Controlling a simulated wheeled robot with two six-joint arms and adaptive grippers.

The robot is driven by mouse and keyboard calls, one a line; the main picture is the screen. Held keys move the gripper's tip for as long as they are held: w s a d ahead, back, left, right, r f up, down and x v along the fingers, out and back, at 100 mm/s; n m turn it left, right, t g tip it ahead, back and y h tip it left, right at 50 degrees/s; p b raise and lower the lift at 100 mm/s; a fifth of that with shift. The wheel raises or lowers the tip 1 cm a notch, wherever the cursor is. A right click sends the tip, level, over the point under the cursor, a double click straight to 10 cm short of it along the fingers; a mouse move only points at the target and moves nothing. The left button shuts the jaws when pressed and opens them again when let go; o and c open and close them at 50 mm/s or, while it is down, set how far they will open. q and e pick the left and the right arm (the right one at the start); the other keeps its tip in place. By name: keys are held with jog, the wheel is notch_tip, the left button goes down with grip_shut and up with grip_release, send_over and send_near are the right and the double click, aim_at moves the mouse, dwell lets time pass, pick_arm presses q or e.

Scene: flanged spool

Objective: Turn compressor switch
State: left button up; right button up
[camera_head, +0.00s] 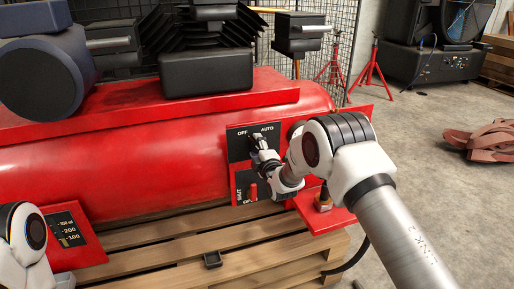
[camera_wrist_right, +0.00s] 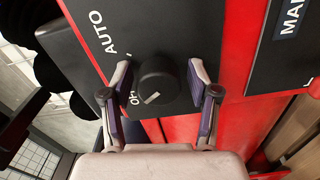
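The black compressor switch knob (camera_wrist_right: 158,78) sits on a dark panel (camera_wrist_right: 75,62) marked AUTO and OFF. A short white mark on the knob lies toward its lower edge, on the OFF side. My right gripper (camera_wrist_right: 160,84) is open, with one finger on each side of the knob and a small gap on both sides. In the head view the right gripper (camera_head: 255,140) is at the OFF/AUTO panel (camera_head: 238,146) on the red tank and hides most of the knob. My left gripper is not in view; only part of the left arm shows at lower left.
The red tank (camera_head: 120,165) rests on a wooden pallet (camera_head: 170,250). Below the panel is another panel with a red lever (camera_head: 253,191). A gauge plate (camera_head: 68,230) is at lower left.

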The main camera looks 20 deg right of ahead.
jog(key=s, duration=1.2)
jog(key=shift+d, duration=0.2)
